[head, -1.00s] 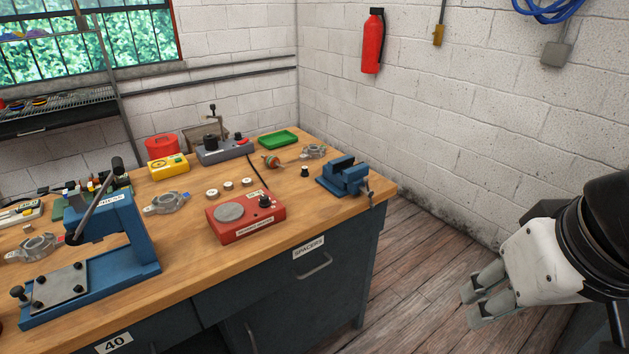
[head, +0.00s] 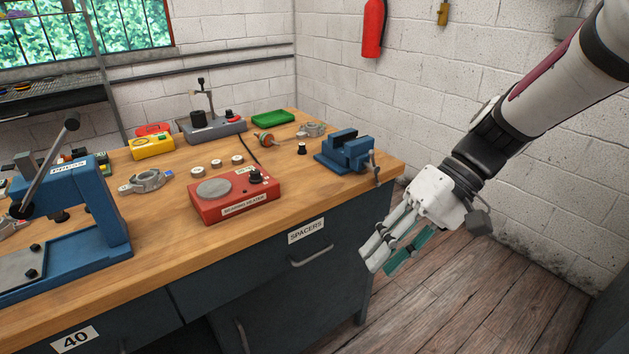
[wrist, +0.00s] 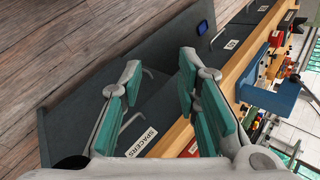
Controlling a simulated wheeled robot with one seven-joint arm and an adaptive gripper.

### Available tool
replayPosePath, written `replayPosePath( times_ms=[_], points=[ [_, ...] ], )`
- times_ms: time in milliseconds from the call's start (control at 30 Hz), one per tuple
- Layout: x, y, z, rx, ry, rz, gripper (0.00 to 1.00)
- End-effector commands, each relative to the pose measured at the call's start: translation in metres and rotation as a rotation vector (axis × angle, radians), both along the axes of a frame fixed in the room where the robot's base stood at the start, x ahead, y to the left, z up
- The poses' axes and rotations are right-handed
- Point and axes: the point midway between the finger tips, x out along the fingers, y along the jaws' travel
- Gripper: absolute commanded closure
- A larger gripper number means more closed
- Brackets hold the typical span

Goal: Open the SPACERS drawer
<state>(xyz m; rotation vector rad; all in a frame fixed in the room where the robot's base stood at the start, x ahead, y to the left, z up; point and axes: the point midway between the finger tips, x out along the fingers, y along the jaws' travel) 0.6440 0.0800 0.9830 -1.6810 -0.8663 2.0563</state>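The SPACERS drawer (head: 278,262) is a dark grey front under the right end of the wooden bench top, and it looks flush and closed. It has a white SPACERS label (head: 306,231) and a metal bar handle (head: 311,257). My gripper (head: 382,262) is to the right of the drawer, apart from the handle, fingers pointing down and left. In the wrist view my gripper (wrist: 160,68) is open and empty between its green-padded fingers. The label (wrist: 141,142) shows low there, with the handle (wrist: 130,121) partly hidden by the left finger.
A red bearing heater (head: 235,196) stands near the front edge. Another handle (head: 240,336) is on the cabinet front below. The wood floor (head: 460,300) to the right is clear.

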Motion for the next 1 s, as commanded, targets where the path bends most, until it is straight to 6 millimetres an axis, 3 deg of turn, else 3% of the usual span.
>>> replayPosePath(
  times_ms=[33,300,600,800,1000],
  points=[
    [0.015,0.002,-0.020,0.059,0.023,-0.003,0.70],
    [0.085,0.009,-0.092,0.398,0.047,-0.038,0.70],
    [0.160,-0.003,-0.187,0.766,-0.033,-0.179,0.70],
    [0.194,-0.019,-0.242,0.939,-0.125,-0.298,0.70],
    [0.207,-0.027,-0.266,1.006,-0.181,-0.358,0.70]
  ],
)
